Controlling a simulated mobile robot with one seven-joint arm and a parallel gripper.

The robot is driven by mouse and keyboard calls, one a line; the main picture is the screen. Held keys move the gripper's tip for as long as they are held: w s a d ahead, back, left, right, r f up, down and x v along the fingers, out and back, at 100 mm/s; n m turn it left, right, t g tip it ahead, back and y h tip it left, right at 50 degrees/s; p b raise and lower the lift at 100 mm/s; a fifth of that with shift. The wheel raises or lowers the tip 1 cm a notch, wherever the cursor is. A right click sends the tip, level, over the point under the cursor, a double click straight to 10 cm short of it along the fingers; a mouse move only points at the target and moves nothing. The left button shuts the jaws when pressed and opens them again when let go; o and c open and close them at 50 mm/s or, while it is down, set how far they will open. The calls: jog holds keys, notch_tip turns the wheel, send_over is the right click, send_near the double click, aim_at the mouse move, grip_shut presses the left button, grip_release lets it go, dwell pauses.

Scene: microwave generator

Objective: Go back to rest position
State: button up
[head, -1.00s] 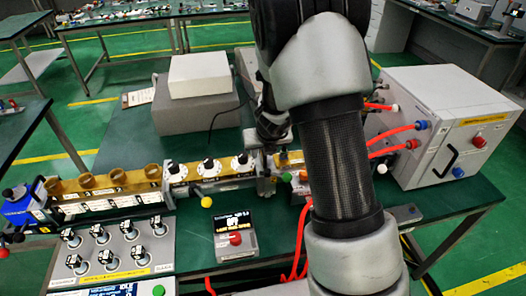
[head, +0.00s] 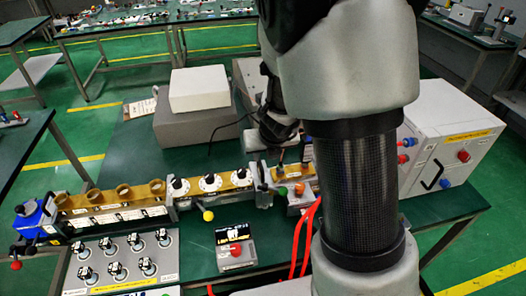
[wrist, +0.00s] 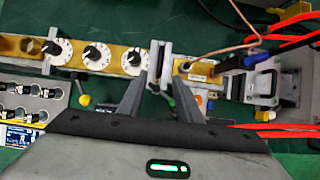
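My gripper (wrist: 158,98) shows in the wrist view with its two dark fingers apart and nothing visible between them. It hangs above the brass waveguide bench, near a grey clamp-like part (wrist: 160,66) of it. In the head view my arm covers the right middle, and the fingertips cannot be made out there. The waveguide bench (head: 118,211) runs across the table, with several white dials (head: 211,182) and a blue end block (head: 36,219).
A control box with several knobs (head: 122,281) and a small display unit with a red button (head: 235,249) stand in front. A white-topped grey box (head: 199,89) is behind.

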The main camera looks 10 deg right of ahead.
jog(key=s+a+r+n+y+p, duration=0.1)
jog(key=s+a+r+n+y, duration=0.15)
jog(key=s+r+n, duration=0.45)
jog(key=s+a+r+n+y, duration=0.1)
jog(key=s+a+r+n, duration=0.2)
jog(key=r+n, duration=0.65)
jog(key=s+d+r+n+h, duration=0.1)
jog(key=s+d+r+n, duration=0.1)
jog(key=s+n, duration=0.5)
jog(key=s+d+r+n+h, duration=0.2)
jog(key=s+n, duration=0.5)
jog(key=n, duration=0.5)
jog(key=shift+d+r, duration=0.8)
jog(key=shift+r, duration=0.15)
jog(key=shift+n+h, duration=0.25)
